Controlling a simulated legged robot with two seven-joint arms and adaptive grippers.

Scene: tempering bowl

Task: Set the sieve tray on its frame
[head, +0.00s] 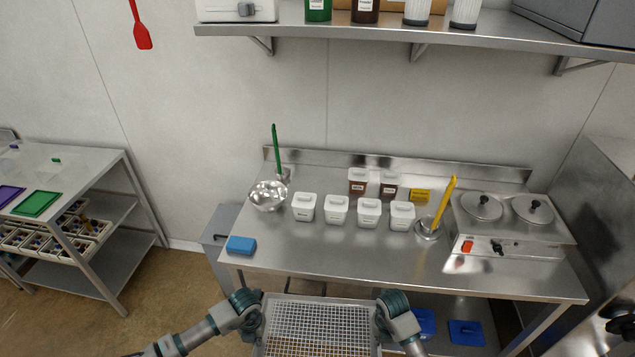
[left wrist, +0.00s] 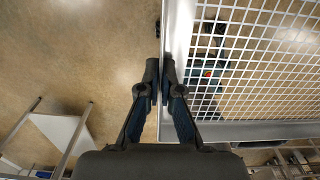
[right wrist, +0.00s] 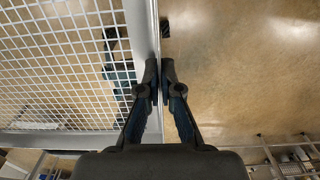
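The sieve tray (head: 318,313) is a rectangular metal-rimmed tray with a white wire mesh, at the bottom centre of the head view, in front of the steel table. My left gripper (head: 261,304) is shut on its left rim; the left wrist view shows the fingers (left wrist: 161,78) pinching the rim (left wrist: 180,45). My right gripper (head: 380,304) is shut on its right rim; the right wrist view shows its fingers (right wrist: 158,78) on the rim (right wrist: 143,45). Floor shows through the mesh, so the tray is held in the air. I cannot make out its frame.
The steel table (head: 330,250) ahead holds several white tubs (head: 336,210), a metal bowl (head: 268,195), a blue block (head: 241,245) and a twin hot plate (head: 510,220). Its front strip is mostly clear. A second steel table (head: 100,180) stands left, with open floor between.

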